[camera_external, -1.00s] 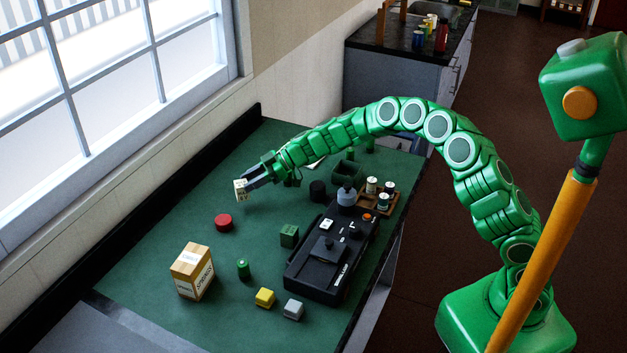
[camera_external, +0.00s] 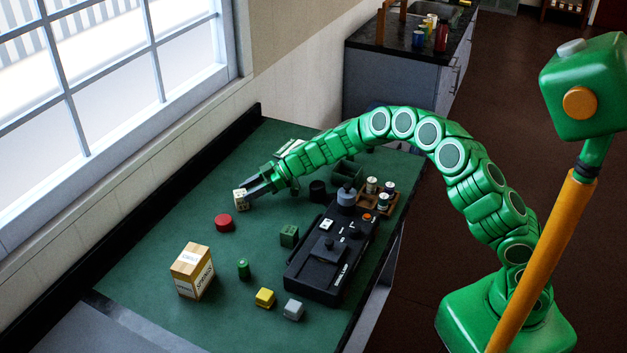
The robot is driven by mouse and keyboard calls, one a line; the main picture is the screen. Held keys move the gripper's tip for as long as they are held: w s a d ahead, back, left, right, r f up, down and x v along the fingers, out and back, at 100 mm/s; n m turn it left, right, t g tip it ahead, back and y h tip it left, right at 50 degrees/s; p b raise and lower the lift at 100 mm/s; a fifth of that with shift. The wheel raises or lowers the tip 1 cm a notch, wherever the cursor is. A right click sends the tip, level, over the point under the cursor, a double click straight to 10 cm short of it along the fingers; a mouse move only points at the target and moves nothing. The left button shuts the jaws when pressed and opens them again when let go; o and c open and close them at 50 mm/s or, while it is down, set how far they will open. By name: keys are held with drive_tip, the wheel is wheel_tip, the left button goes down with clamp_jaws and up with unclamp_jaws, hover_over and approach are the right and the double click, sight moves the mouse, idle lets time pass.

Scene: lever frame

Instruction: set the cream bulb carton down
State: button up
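The cream bulb carton (camera_external: 241,199) is a small pale box with dark marks. It is at the tips of my gripper (camera_external: 250,193), above or on the green table top (camera_external: 170,230) towards the back left. My gripper's fingers are closed around the carton's right side. The carton looks roughly upright and very low; I cannot tell whether its underside touches the table. The arm partly hides the table behind the gripper.
A larger cardboard box (camera_external: 192,271), a green cylinder (camera_external: 243,268), a green block (camera_external: 289,236) and a black lever panel (camera_external: 330,262) stand nearer. The left table area is clear.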

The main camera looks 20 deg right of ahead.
sight(245, 191)
drive_tip(key=o, duration=0.4)
drive_tip(key=shift+r, duration=0.2)
drive_tip(key=shift+d+r, duration=0.15)
drive_tip(key=shift+d, duration=0.15)
drive_tip(key=shift+v, duration=1.1)
drive_tip(key=shift+d+r, duration=0.1)
drive_tip(key=shift+r, duration=3.35)
